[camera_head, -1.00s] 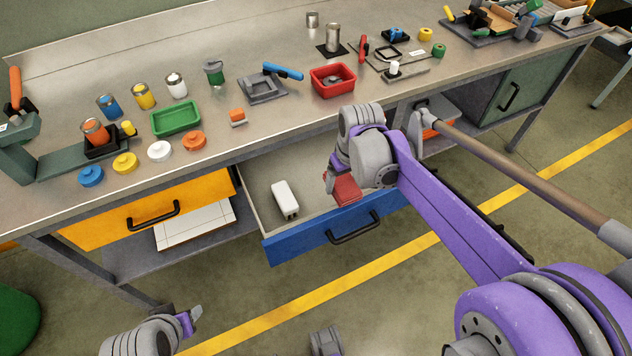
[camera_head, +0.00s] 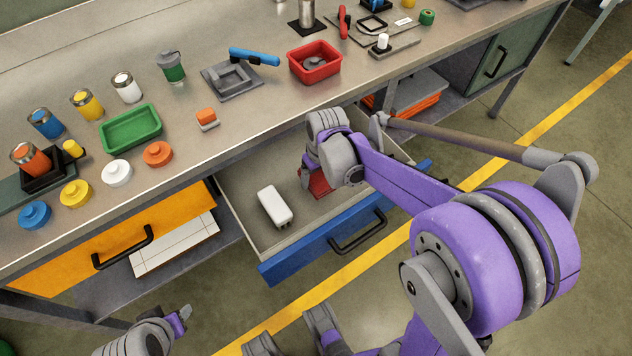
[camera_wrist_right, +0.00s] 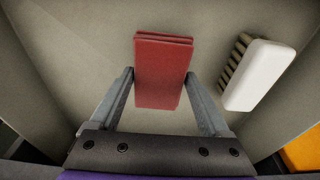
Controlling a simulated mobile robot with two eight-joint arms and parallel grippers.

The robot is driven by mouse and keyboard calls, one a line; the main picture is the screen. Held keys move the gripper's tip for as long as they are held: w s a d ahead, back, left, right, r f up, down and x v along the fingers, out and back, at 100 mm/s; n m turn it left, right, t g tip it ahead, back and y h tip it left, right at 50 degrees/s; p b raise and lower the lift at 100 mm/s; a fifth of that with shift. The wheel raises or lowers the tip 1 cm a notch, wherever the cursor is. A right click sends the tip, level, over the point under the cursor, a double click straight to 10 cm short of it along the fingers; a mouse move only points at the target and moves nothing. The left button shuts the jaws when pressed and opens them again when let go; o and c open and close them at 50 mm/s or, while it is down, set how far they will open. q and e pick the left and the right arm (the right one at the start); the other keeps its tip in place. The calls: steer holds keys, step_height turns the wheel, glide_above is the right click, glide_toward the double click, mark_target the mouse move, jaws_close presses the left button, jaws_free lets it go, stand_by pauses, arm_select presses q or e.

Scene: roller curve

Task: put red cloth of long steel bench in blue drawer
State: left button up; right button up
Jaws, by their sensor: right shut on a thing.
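The red cloth (camera_head: 319,183) is folded into a flat block. It is inside the open blue drawer (camera_head: 325,238), towards its right side. My right gripper (camera_head: 305,178) reaches down into the drawer and is shut on the cloth. In the right wrist view the cloth (camera_wrist_right: 163,75) sits between the two fingers, above or against the drawer's floor; I cannot tell whether it touches. My left gripper (camera_head: 184,314) is at the lower left, away from the bench and empty-looking; its jaw state is unclear.
A white brush (camera_head: 275,207) lies in the drawer, left of the cloth. The long steel bench (camera_head: 225,150) carries jars, lids, a green tray (camera_head: 130,127) and a red tray (camera_head: 315,64). An orange drawer (camera_head: 120,245) is at the left.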

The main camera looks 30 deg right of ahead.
mark_target(318, 178)
steer(key=shift+f+b, duration=0.4)
steer(key=shift+f, duration=1.4)
steer(key=shift+f, duration=0.25)
steer(key=o, duration=1.3)
steer(key=shift+r, duration=0.1)
steer(key=shift+r, duration=0.2)
steer(key=r+p, duration=0.1)
steer(key=r, duration=0.3)
steer(key=s+r+p, duration=0.1)
steer(key=r, duration=0.7)
steer(key=shift+s+p, duration=0.4)
